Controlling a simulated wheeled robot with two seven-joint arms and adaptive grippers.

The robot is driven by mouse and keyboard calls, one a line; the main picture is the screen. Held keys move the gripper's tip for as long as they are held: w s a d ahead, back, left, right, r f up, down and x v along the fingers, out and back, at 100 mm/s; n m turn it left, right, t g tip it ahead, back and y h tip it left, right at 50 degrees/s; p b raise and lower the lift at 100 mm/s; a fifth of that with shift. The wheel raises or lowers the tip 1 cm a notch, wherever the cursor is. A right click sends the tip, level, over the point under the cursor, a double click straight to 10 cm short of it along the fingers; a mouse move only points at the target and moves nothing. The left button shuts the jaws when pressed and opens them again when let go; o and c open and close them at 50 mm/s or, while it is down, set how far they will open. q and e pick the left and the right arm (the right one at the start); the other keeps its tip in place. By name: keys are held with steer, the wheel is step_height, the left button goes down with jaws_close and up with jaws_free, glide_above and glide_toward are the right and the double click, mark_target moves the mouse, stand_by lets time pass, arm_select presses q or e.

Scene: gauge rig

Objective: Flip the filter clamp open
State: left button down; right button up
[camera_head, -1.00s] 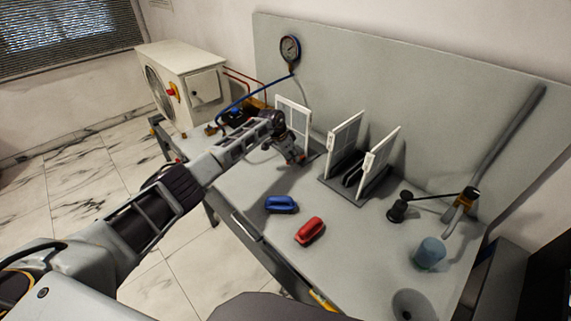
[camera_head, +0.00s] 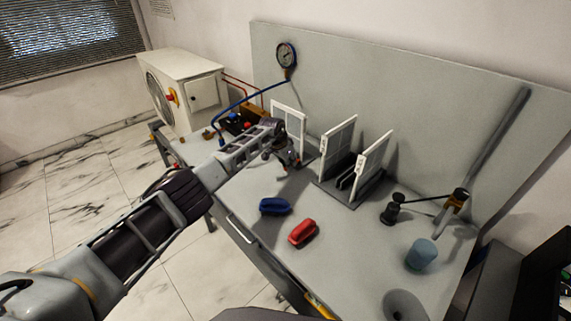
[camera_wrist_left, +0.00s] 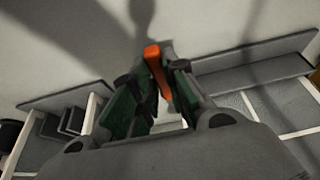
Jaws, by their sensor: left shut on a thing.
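The orange clamp lever (camera_wrist_left: 157,68) stands between the green-padded fingers of my left gripper (camera_wrist_left: 154,90) in the left wrist view. My left gripper is shut on it. In the head view, my left gripper (camera_head: 291,162) is low over the bench, just in front of the leftmost white-framed filter panel (camera_head: 297,120). The clamp is too small and too covered by the gripper to make out there. The clamp's base and hinge are hidden by the fingers. My right gripper is not in view.
Two white-framed panels (camera_head: 338,140) stand in a dark rack to the right. A blue brush (camera_head: 275,206) and a red brush (camera_head: 302,233) lie on the front bench. A gauge (camera_head: 286,55) hangs behind.

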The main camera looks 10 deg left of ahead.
arm_select(q)
steer(key=shift+w+d+r, duration=0.1)
steer(key=shift+r, duration=0.05)
steer(key=c, duration=1.7)
jaws_free()
steer(key=shift+r, duration=0.1)
steer(key=shift+v, duration=5.9)
